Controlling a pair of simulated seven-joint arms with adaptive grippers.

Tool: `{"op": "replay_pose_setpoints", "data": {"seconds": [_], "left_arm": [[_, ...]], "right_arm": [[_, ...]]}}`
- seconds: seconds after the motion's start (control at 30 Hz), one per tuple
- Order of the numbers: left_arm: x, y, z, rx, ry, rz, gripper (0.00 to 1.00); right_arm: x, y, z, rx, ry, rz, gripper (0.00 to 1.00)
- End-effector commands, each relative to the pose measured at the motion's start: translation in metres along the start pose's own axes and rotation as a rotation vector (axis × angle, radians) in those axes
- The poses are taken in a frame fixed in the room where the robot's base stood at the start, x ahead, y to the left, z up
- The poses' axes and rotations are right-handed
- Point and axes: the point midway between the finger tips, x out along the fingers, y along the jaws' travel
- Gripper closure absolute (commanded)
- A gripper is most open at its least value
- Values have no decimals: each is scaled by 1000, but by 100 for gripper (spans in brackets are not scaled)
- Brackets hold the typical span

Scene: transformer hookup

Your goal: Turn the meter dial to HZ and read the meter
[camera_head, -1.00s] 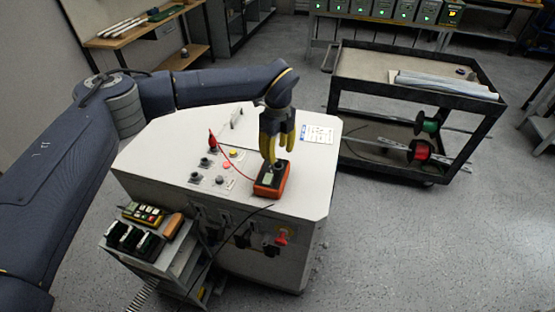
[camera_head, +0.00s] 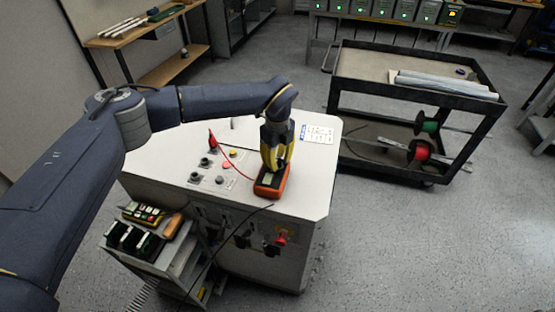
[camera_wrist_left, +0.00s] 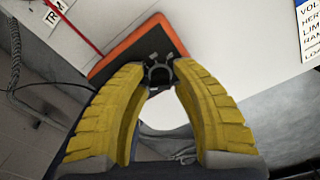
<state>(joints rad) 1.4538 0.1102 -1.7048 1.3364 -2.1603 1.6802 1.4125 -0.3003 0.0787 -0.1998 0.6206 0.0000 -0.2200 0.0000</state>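The orange and black meter (camera_head: 267,191) lies on the white cabinet top near its front right edge. Its dial (camera_wrist_left: 159,74) shows in the left wrist view, between and just beyond the yellow fingertips. My left gripper (camera_head: 274,167) points down over the dial end of the meter. In the left wrist view the gripper (camera_wrist_left: 158,78) has its fingers apart on either side of the dial, with a gap between the tips. I cannot tell whether they touch it. The dial's setting and the screen's reading are not legible. My right gripper is not in view.
A red lead (camera_head: 235,167) runs from the meter to a red post on the cabinet. Buttons and knobs (camera_head: 220,181) stand left of the meter. A printed card (camera_head: 318,134) lies behind it. A black cart (camera_head: 400,120) stands to the right.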

Motion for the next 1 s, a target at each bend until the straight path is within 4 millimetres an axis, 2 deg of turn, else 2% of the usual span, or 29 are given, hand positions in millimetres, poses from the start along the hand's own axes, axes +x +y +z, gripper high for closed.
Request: {"op": "replay_pose_setpoints", "data": {"seconds": [0.03, 0.2, 0.67, 1.0], "left_arm": [[0, 0, 0, 0, 0, 0, 81], [0, 0, 0, 0, 0, 0, 100], [0, 0, 1, 9, -2, 1, 100], [1, 0, 2, 183, -3, 2, 100]], "right_arm": [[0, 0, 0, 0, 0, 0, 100], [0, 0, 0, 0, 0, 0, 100], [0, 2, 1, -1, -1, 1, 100], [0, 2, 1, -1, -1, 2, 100]]}}
